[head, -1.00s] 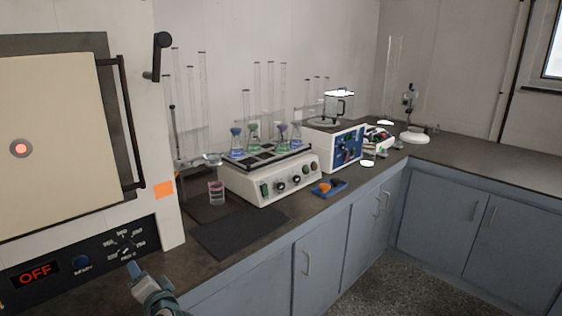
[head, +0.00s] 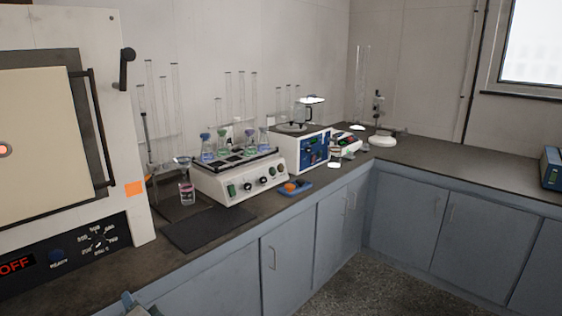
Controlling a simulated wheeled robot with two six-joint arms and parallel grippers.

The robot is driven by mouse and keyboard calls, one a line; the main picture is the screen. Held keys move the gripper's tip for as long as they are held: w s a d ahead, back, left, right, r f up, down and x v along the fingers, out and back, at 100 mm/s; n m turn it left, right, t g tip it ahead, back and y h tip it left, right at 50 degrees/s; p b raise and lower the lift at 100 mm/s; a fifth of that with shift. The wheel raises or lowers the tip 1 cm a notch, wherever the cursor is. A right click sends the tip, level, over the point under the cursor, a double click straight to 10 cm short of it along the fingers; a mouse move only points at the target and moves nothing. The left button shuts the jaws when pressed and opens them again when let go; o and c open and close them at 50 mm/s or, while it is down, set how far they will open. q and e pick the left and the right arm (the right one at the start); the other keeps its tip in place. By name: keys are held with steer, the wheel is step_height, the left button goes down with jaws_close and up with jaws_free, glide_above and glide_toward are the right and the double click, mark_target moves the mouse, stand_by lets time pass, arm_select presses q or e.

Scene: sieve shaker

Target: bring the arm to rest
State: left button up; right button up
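A small part of my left gripper (head: 135,305) shows at the bottom edge, left of the middle, in front of the bench. Most of it and of the arm is cut off by the frame, so I cannot tell whether its fingers are open or shut. No object shows in it. My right gripper is not in view. A white shaker (head: 240,180) holding several flasks with coloured liquid stands on the dark bench (head: 105,262).
An oven (head: 60,130) with an OFF display stands at the left. A dark mat (head: 200,229) lies bare before the shaker. A small glass (head: 187,193) stands beside it. A blue tray (head: 295,188) and a blue-fronted device (head: 312,150) are further right. Bench space at right is mostly clear.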

arm_select(q)
steer(key=s+d+f+g+h+p, duration=0.15)
steer(key=s+f, duration=0.25)
steer(key=f, duration=0.7)
steer(key=s+d+f+g+h, duration=0.1)
steer(key=s+f+h, duration=0.25)
steer(key=f, duration=0.75)
steer(key=s+d+f+g+h, duration=0.15)
steer(key=s+f, duration=0.35)
steer(key=f, duration=0.5)
steer(key=s+f+n+g+h, duration=0.1)
steer(key=s+f+g, duration=0.1)
steer(key=s+f, duration=0.5)
steer(key=s+d+f+n+g+h+p, duration=0.1)
steer(key=s+f, duration=0.6)
steer(key=s, duration=0.8)
steer(key=s+f+n+g+h, duration=0.1)
steer(key=s+f+n+g, duration=0.1)
steer(key=s+f, duration=0.5)
steer(key=s+g, duration=0.1)
steer(key=s, duration=0.4)
steer(key=shift+d+f+n+p, duration=0.2)
steer(key=shift+n+p, duration=0.1)
steer(key=shift+n, duration=0.1)
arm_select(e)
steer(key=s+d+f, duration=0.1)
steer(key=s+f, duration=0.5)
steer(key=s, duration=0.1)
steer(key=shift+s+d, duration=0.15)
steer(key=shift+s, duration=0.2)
